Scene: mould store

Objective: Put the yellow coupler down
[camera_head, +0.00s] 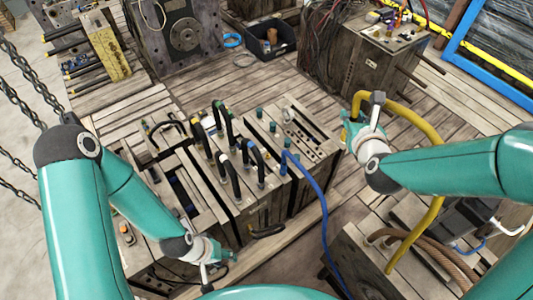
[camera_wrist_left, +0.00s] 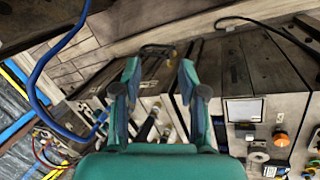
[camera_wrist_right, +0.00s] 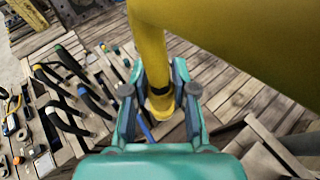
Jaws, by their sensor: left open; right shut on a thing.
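The yellow coupler (camera_wrist_right: 162,104) is the end of a thick yellow hose, with a dark band near its tip. My right gripper (camera_wrist_right: 159,82) is shut on it, with one finger on each side. In the head view, my right gripper (camera_head: 352,125) holds it at the right of the wooden mould block (camera_head: 285,205). The yellow hose (camera_head: 436,150) arches behind my right wrist and down to the lower right. My left gripper (camera_head: 218,258) is open and empty by the block's front left. In the left wrist view, its fingers (camera_wrist_left: 159,80) stand apart.
Several black hoses with coloured ends and a blue hose (camera_head: 322,205) stand on the block. A dark bin (camera_head: 270,48) sits at the back. A second machine block (camera_head: 360,60) stands at the back right. The plank floor (camera_head: 240,85) between them is mostly clear.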

